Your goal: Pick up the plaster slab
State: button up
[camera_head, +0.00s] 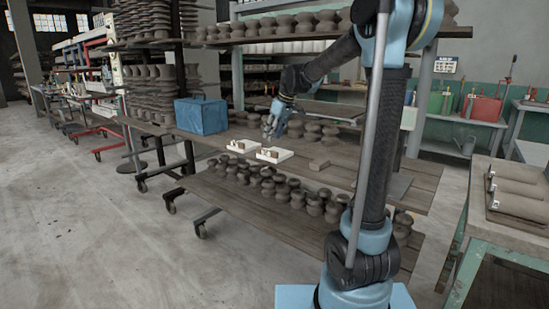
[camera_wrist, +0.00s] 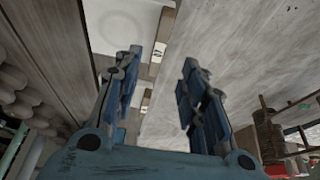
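Two white plaster slabs lie side by side on the wooden shelf: a left slab (camera_head: 238,149) and a right slab (camera_head: 267,158). Small tan and brown pieces sit on each. I cannot tell which one the task names. My gripper (camera_head: 270,128) is over the shelf, just behind and above the slabs, apart from them. In the wrist view my gripper (camera_wrist: 161,58) has its two blue fingers spread with nothing between them. A pale surface with a faint ring (camera_wrist: 108,27) shows beyond the left finger; I cannot tell whether it is a slab.
A blue box (camera_head: 201,116) stands left of the slabs. A brown block (camera_head: 319,164) lies to their right. Clay pots (camera_head: 313,131) stand behind on the shelf, and more pots (camera_head: 268,188) fill the shelf below. An upper shelf (camera_head: 300,39) with pots hangs above my arm.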

aim_at(268, 150)
jog(key=x, duration=0.7)
jog(key=shift+w, duration=0.1)
jog(key=shift+w+a+f, duration=0.1)
jog(key=shift+a+f, duration=0.1)
jog(key=shift+f, duration=0.35)
jog(key=shift+f, duration=0.2)
grip_shut()
